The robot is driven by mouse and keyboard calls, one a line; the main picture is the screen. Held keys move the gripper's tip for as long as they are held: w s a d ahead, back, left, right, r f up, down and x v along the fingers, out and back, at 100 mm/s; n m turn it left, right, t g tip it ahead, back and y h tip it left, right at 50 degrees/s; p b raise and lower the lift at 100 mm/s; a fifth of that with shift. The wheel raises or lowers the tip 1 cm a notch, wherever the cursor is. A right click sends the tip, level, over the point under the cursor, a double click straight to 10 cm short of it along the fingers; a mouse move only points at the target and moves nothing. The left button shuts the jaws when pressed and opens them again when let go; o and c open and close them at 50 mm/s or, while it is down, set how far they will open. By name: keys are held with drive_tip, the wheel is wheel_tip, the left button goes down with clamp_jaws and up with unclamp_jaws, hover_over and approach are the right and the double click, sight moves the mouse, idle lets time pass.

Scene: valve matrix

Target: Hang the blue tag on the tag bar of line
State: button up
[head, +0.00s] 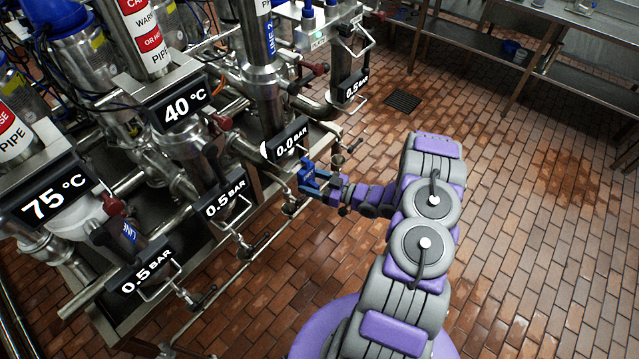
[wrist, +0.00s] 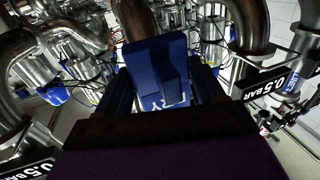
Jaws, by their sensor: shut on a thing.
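My gripper (head: 326,187) reaches left to the valve rack and is shut on the blue tag (head: 309,174). In the wrist view the tag (wrist: 150,62) stands up between the dark fingers of my gripper (wrist: 162,90), with part of a white word showing low on it. The tag is close to the 0.0 BAR display (head: 288,140), just below and right of it. I cannot tell whether it touches the metalwork there. Thin metal bars show at several displays, such as the bar (head: 240,212) by a 0.5 BAR display (head: 225,199). The task's line number is not given.
Pipes, valves and red handles (head: 320,69) crowd the rack around my gripper. Other displays read 40 °C (head: 185,108) and 75 °C (head: 52,197). The brick floor (head: 540,250) to the right is open, with a drain (head: 402,101). A metal table (head: 580,45) stands at the back right.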

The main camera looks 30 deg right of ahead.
drive_tip(key=shift+w+a+r, duration=0.15)
drive_tip(key=shift+w+a, duration=0.5)
drive_tip(key=shift+a, duration=0.35)
drive_tip(key=shift+w+a, duration=0.25)
drive_tip(key=shift+w, duration=0.2)
drive_tip(key=shift+c, duration=0.5)
drive_tip(key=shift+d+f, duration=0.75)
drive_tip(key=shift+d, duration=0.25)
drive_tip(key=shift+c, duration=0.7)
drive_tip(key=shift+a+r, duration=0.1)
drive_tip(key=shift+a, duration=0.6)
drive_tip(key=o, duration=1.1)
drive_tip(key=shift+a, duration=0.1)
drive_tip(key=o, duration=0.4)
drive_tip(key=shift+d, duration=0.3)
drive_tip(key=shift+o, duration=0.2)
drive_tip(key=shift+d, duration=0.3)
drive_tip(key=shift+s, duration=0.4)
drive_tip(key=p+v, duration=0.2)
drive_tip(key=v, duration=1.5)
drive_tip(key=shift+w+d, duration=0.25)
